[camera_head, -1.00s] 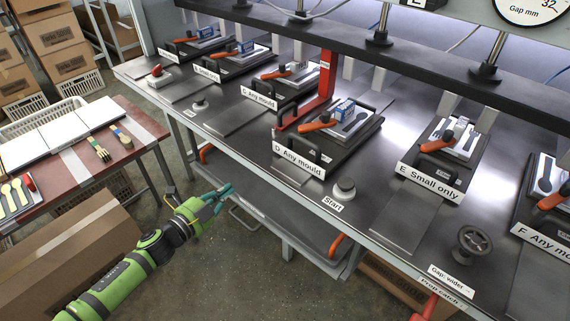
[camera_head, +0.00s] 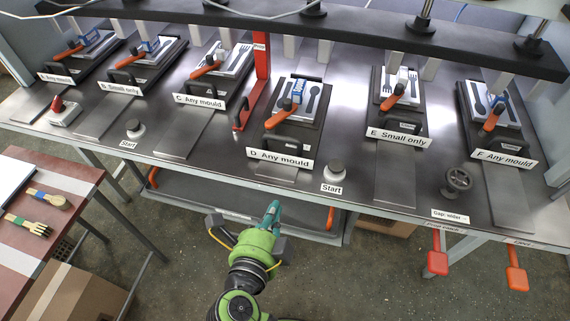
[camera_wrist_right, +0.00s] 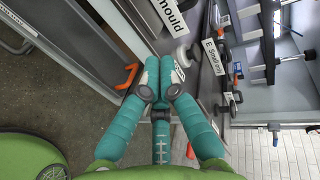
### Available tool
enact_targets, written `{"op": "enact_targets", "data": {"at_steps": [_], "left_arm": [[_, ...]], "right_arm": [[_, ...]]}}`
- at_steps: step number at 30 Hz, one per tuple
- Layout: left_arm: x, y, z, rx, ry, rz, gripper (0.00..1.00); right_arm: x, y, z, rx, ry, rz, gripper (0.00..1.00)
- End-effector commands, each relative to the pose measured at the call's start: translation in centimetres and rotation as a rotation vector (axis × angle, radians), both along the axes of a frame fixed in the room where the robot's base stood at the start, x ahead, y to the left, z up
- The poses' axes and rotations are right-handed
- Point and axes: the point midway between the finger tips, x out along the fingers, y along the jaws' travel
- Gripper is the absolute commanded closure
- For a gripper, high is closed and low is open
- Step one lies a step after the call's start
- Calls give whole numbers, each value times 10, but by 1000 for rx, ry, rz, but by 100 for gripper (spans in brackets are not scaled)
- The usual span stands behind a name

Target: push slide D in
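Slide D (camera_head: 296,117) is a black plate with a utensil mould, a blue-and-white block, an orange lever and a black front handle (camera_head: 287,140). Its front carries the "D Any mould" label (camera_head: 280,158). It sits closer to the bench's front edge than slides C and E. My right gripper (camera_head: 274,209) is in front of and below the bench edge, apart from slide D. In the right wrist view its teal fingers (camera_wrist_right: 162,70) are together with nothing visible between them. Part of the "mould" label (camera_wrist_right: 170,14) shows beyond them. My left gripper is out of view.
Slide C (camera_head: 217,78) and slide E (camera_head: 398,100) flank D. A red upright (camera_head: 261,75) stands at D's left. A Start button (camera_head: 334,171) sits right of D's label. The bench's front edge (camera_head: 215,176) and an orange handle (camera_head: 331,218) are near my gripper.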

Motion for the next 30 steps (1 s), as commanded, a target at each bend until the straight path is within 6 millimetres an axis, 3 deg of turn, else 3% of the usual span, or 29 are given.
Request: {"op": "enact_targets", "data": {"at_steps": [12, 18, 30], "left_arm": [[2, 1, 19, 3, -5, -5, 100], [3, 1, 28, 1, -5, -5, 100], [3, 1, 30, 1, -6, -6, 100]], "right_arm": [[78, -26, -22, -7, -7, -2, 100], [107, -35, -24, -6, -4, 0, 100], [120, -39, -27, -2, -3, 0, 100]]}}
